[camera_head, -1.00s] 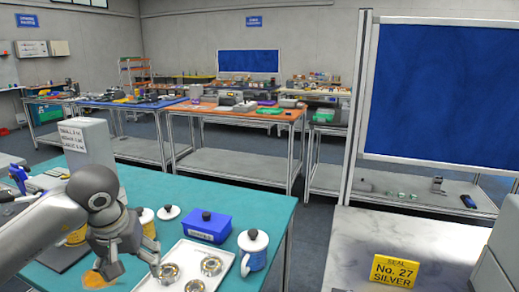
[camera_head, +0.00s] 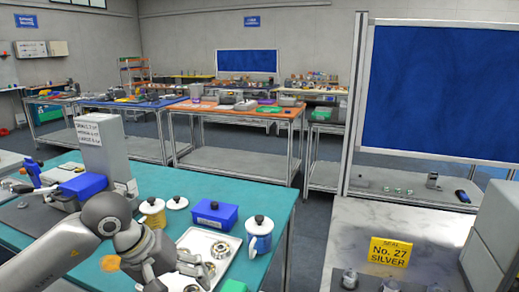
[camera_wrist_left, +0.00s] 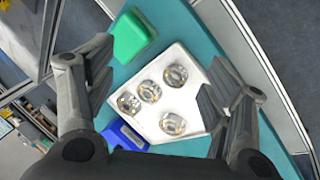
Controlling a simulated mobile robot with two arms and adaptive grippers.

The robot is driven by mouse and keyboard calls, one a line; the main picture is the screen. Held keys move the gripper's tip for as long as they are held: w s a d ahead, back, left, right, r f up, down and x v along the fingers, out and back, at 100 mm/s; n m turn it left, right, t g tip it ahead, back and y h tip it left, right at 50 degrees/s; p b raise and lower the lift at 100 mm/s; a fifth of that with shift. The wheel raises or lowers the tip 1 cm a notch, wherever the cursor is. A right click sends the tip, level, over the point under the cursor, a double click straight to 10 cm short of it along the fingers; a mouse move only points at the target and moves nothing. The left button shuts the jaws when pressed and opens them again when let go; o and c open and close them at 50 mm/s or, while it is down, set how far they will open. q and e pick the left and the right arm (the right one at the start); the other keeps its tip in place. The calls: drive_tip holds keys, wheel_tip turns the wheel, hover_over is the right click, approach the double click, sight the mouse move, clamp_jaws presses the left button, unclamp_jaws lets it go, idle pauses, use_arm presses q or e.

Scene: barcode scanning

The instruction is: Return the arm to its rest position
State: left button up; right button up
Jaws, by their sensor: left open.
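My left gripper (camera_head: 174,274) comes in from the left, over the front left part of the white tray (camera_head: 184,239) in the head view. The tray lies on the teal table (camera_head: 283,196) and holds several round metallic parts (camera_head: 220,250). In the left wrist view, my left gripper (camera_wrist_left: 157,82) has its fingers spread wide with nothing between them. Below them are the tray (camera_wrist_left: 183,55), a green box (camera_wrist_left: 133,37) and a blue box (camera_wrist_left: 124,135). The arm hides part of the teal table. My right gripper is not in view.
A grey box-shaped unit (camera_head: 103,152) stands behind. A marble-topped table (camera_head: 350,225) with a yellow sign (camera_head: 390,251) is at right.

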use_arm(q)
drive_tip(key=s+d+r+n+g+h, duration=0.15)
drive_tip(key=s+d+h, duration=0.3)
drive_tip(key=d, duration=0.65)
drive_tip(key=s+d+r+n+t+h, duration=0.2)
drive_tip(key=s+d+r+n+h, duration=0.1)
drive_tip(key=d+r+n+h, duration=0.55)
drive_tip(key=w+a+r+n+t+y, duration=0.3)
drive_tip(key=a+n+t, duration=0.45)
drive_tip(key=n, duration=0.75)
drive_tip(key=w+a+r+n+t+y, duration=0.15)
drive_tip(key=w+a+n+t, duration=0.3)
drive_tip(key=n+t, duration=0.75)
drive_tip(key=s+a+f+n+g+y, duration=0.1)
drive_tip(key=a+f+n+g+y, duration=0.45)
drive_tip(key=f+n, duration=0.55)
drive_tip(key=s+a+f+n+g+y, duration=0.2)
drive_tip(key=a+f+n+g+y, duration=0.1)
drive_tip(key=a+f+n+y, duration=0.65)
drive_tip(key=s+d+f+n+g+h, duration=0.3)
drive_tip(key=s+f+n+g, duration=0.7)
drive_tip(key=s+f, duration=0.95)
wheel_tip(320, 180, down, 24)
drive_tip(key=s+g, duration=0.2)
drive_tip(key=s, duration=0.1)
drive_tip(key=s+a+f, duration=0.3)
drive_tip(key=s+f, duration=1.3)
drive_tip(key=shift+s+a+f+m+g+y, duration=0.2)
drive_tip(key=shift+s+f+m+g+y, duration=0.15)
drive_tip(key=shift+s+f+g, duration=0.1)
